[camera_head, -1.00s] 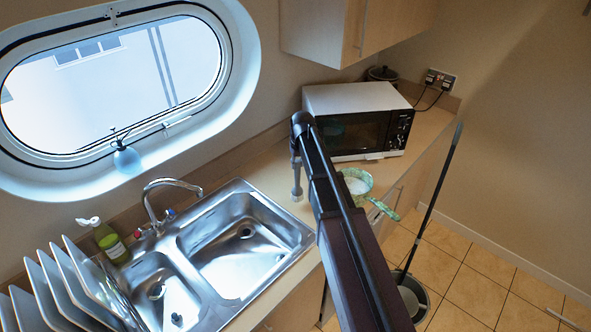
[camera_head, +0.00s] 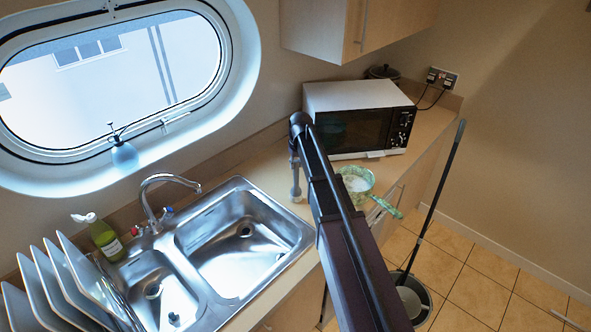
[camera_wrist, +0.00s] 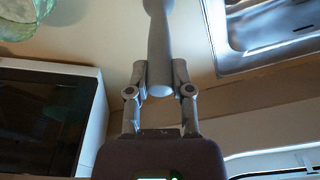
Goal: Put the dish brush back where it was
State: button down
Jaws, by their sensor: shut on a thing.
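The dish brush (camera_wrist: 158,40) shows in the wrist view as a grey handle between my fingertips, running up out of the frame. My gripper (camera_wrist: 160,78) is shut on this handle. In the head view, my gripper (camera_head: 295,160) is partly hidden behind my dark arm, and the lower part of the brush (camera_head: 296,188) points down over the counter between the sink and the microwave. I cannot tell whether its lower end touches the counter. The bristles are not clearly visible.
A steel double sink (camera_head: 240,235) lies to the left, with a soap bottle (camera_head: 106,238) and plates (camera_head: 70,285) beyond. A microwave (camera_head: 355,118) stands to the right. Counter around the brush is clear.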

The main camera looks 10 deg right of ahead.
jog(key=shift+f, duration=0.45)
jog(key=c, duration=0.5)
grip_release()
jog(key=shift+r, duration=0.15)
notch_tip(320, 180, up, 12)
jog(key=s+p, duration=0.1)
jog(key=p, duration=1)
jog(key=shift+s+d+p, duration=0.3)
jog(key=shift+s+p, duration=0.05)
jog(key=shift+p, duration=0.05)
jog(key=shift+s, duration=0.1)
jog(key=s+m+g, duration=0.1)
jog(key=s+m, duration=0.1)
jog(key=s, duration=2.5)
jog(key=shift+a+m+g+h, duration=0.3)
jog(key=shift+a+m+g, duration=0.1)
